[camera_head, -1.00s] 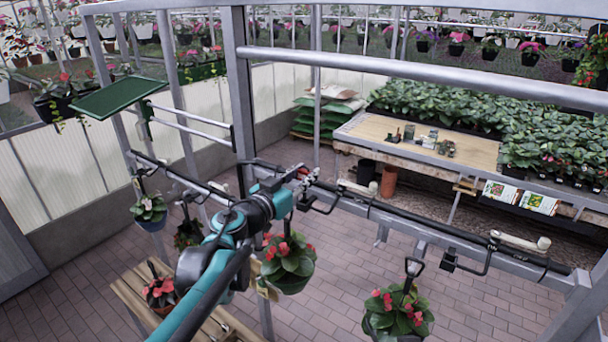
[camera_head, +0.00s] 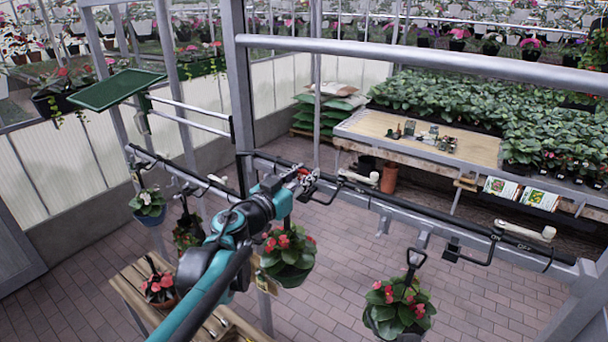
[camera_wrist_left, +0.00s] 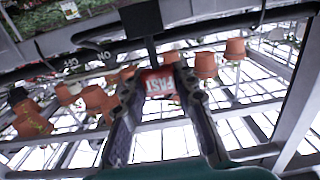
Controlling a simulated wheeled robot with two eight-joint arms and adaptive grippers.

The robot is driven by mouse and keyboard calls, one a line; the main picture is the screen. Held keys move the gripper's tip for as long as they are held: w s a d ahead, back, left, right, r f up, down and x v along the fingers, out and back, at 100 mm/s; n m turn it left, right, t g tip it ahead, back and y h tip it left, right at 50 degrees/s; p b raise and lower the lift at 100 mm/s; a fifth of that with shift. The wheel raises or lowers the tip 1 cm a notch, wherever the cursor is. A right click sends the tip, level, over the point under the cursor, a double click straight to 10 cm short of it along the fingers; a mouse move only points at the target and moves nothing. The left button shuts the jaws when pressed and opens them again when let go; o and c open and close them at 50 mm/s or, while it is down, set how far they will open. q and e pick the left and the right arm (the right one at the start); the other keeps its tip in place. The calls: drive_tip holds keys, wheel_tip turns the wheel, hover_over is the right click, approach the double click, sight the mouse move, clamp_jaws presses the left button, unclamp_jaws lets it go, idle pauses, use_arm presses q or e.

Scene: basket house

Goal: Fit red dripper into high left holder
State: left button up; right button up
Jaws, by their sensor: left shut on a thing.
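My left gripper (camera_head: 299,181) is at the dark horizontal rail (camera_head: 385,205), left of its middle. In the left wrist view its two fingers (camera_wrist_left: 158,92) are shut on the red dripper (camera_wrist_left: 158,82), a red piece with pale lettering. Only a bit of red shows in the head view (camera_head: 304,174). A black bracket or hook (camera_head: 322,196) on the rail is just right of the gripper. I cannot tell whether the dripper touches it or which holder is the high left one. My right gripper is not in view.
A wooden bench (camera_head: 130,285) stands at lower left. A potting table (camera_head: 460,146) stands behind the rail.

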use_arm(q)
drive_tip(key=shift+f+b, duration=1)
drive_tip(key=shift+f, duration=0.4)
drive_tip(key=o, duration=0.9)
drive_tip(key=shift+c, duration=0.2)
drive_tip(key=v, duration=1.2)
